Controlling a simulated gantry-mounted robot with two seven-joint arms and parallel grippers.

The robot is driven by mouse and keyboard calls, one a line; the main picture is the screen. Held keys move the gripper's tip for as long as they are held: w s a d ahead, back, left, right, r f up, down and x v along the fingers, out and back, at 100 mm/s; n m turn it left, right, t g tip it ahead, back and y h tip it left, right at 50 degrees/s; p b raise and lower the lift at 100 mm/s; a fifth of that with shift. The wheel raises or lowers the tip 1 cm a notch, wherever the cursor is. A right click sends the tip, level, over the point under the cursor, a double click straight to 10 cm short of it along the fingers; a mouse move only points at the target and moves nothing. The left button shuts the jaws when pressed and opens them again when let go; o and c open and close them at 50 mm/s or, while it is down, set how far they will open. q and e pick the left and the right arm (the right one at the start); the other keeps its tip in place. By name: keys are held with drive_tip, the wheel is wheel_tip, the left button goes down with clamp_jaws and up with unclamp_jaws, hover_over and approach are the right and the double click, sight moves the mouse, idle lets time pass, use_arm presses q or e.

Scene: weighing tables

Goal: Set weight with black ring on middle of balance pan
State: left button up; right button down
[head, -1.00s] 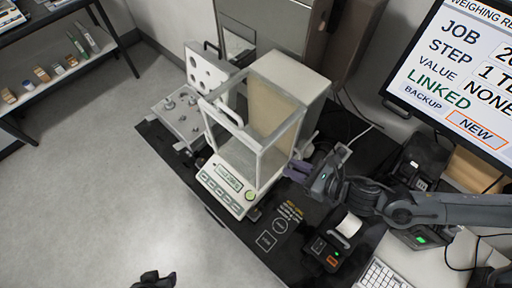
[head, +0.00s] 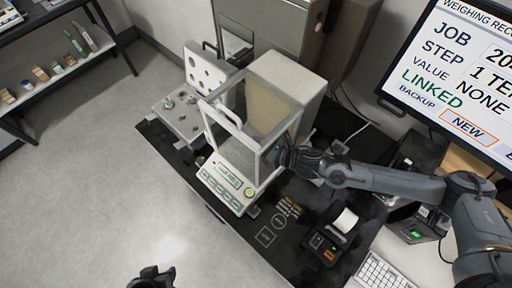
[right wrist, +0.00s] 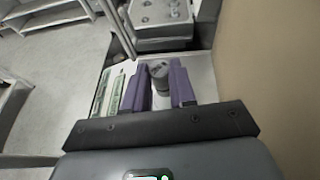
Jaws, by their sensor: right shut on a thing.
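The balance (head: 240,165) stands on the dark table with a glass draft shield around its pan. My right gripper (head: 277,156) reaches in at the right side of the shield; its fingers are partly hidden in the head view. In the right wrist view, its purple fingers (right wrist: 160,88) are shut on a small grey cylindrical weight (right wrist: 160,74). A black ring on it cannot be made out clearly. The balance pan is hidden. Part of my left gripper (head: 155,277) shows at the bottom edge of the head view, away from the table; its jaws are unclear.
A grey rack (head: 190,128) with several weights stands left of the balance, also seen in the right wrist view (right wrist: 163,32). A printer (head: 333,232) and keyboard (head: 383,272) lie to the right. A monitor (head: 455,75) is at upper right. The shield frame is close around my right gripper.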

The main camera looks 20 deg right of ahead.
wheel_tip(320, 180, down, 2)
drive_tip(key=shift+f, duration=0.2)
drive_tip(key=shift+w+a+f, duration=0.1)
drive_tip(key=shift+w+f, duration=0.05)
drive_tip(key=shift+f, duration=0.35)
drive_tip(key=c, duration=0.9)
unclamp_jaws()
drive_tip(key=shift+o, duration=0.2)
drive_tip(key=shift+s+d+r, duration=0.15)
drive_tip(key=shift+s+d, duration=0.1)
drive_tip(key=shift+s, duration=0.1)
drive_tip(key=v, duration=1.1)
